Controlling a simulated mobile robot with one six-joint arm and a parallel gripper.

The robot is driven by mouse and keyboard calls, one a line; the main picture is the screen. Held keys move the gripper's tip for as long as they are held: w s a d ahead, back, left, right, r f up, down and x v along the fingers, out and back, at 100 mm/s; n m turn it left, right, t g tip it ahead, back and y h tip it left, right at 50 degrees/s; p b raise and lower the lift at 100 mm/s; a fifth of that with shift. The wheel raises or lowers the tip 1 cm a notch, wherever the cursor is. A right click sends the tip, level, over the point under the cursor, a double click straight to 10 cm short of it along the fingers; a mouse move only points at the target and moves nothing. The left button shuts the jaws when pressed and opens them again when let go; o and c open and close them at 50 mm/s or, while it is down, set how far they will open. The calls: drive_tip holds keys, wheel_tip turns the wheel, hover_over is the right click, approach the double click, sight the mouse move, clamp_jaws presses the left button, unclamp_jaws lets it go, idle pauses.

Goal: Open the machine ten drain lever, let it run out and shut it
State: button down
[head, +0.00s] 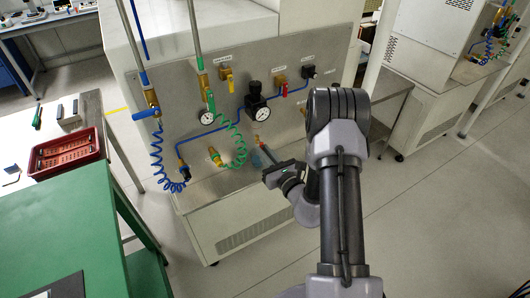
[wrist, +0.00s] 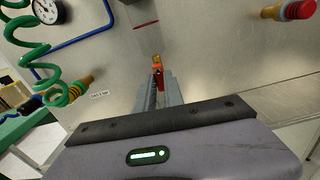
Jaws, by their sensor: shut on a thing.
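A small orange-red lever (wrist: 157,69) on a brass fitting (wrist: 156,58) sits on the grey panel, in the upper middle of the wrist view. My gripper (wrist: 159,88) reaches straight to it, and its two narrow grey fingers are shut on the lever. In the head view my gripper (head: 265,152) is at the lower part of the machine's panel (head: 215,83), right of the coiled green hose. There the lever is small and its angle cannot be told. No running liquid is visible.
A green coiled hose (head: 240,145) and a blue coiled hose (head: 158,165) hang left of my gripper. Gauges, a black regulator (head: 256,102) and other valves sit above. A red knob (wrist: 300,10) is at upper right in the wrist view. A red tray (head: 68,154) lies left.

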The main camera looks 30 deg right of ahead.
drive_tip(key=shift+a+r+m+p, duration=0.25)
drive_tip(key=shift+m+p, duration=1.45)
drive_tip(key=shift+m, duration=1.1)
drive_tip(key=shift+a+r+m+p, duration=0.25)
drive_tip(key=shift+m+p, duration=1.45)
drive_tip(key=shift+m, duration=1.1)
drive_tip(key=shift+a+r+m+p, duration=0.25)
drive_tip(key=shift+m+p, duration=1.45)
drive_tip(key=shift+m, duration=1.1)
drive_tip(key=c, duration=1.4)
unclamp_jaws()
drive_tip(key=shift+c, duration=0.2)
drive_tip(key=shift+s, duration=0.15)
